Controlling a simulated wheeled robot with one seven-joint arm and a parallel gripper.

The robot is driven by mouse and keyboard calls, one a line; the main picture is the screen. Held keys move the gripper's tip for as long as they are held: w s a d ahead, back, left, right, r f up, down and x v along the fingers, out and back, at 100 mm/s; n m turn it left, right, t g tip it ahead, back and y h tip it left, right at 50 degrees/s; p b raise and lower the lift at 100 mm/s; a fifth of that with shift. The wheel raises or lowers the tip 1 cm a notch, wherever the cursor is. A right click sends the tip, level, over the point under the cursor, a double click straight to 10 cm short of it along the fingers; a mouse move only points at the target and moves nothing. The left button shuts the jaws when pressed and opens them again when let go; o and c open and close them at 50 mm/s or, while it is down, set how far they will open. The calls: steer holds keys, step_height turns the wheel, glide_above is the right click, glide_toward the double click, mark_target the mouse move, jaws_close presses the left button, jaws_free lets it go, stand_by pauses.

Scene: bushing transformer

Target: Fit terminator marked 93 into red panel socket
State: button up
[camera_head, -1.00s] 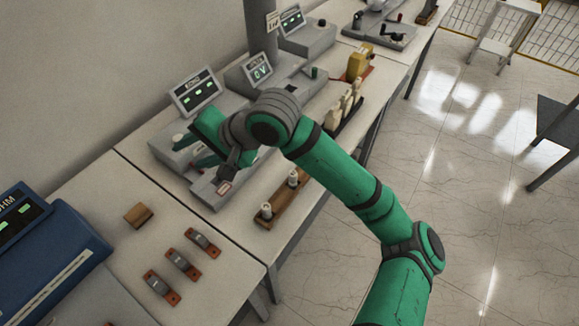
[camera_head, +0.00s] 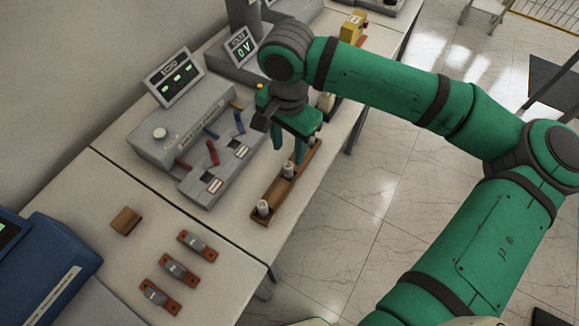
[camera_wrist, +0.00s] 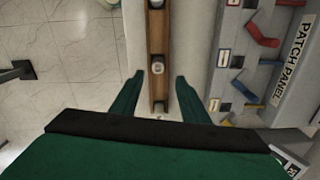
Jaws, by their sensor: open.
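A wooden rack (camera_head: 275,190) holds small pale terminators upright. One terminator (camera_head: 263,207) stands at its near end, and another (camera_head: 288,170) stands beside my gripper (camera_head: 303,152). A third stands at the far end, partly hidden by my gripper. In the wrist view, my open gripper (camera_wrist: 168,75) points down over the rack (camera_wrist: 156,35), with a terminator (camera_wrist: 160,107) low in the picture and another (camera_wrist: 156,66) by the left fingertip. Nothing is held. No 93 can be read. The grey patch panel (camera_head: 190,186) has a red piece (camera_head: 212,152) and dark sockets.
The panel also carries blue and yellow pieces, left of the rack. An ECHO display box (camera_head: 174,75) stands behind it. A wooden block (camera_head: 125,221) and several red-brown clamps (camera_head: 178,267) lie on the near table.

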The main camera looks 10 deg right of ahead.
mark_target(289, 165)
steer(key=shift+s+a+f, duration=0.1)
steer(key=shift+f, duration=0.55)
steer(key=shift+s+a+f, duration=0.1)
steer(key=shift+f, duration=0.5)
steer(key=shift+s+d+f, duration=0.1)
steer(key=shift+f, duration=1.2)
steer(key=shift+s+f, duration=0.1)
steer(key=shift+f, duration=1.15)
steer(key=shift+c, duration=0.6)
jaws_close()
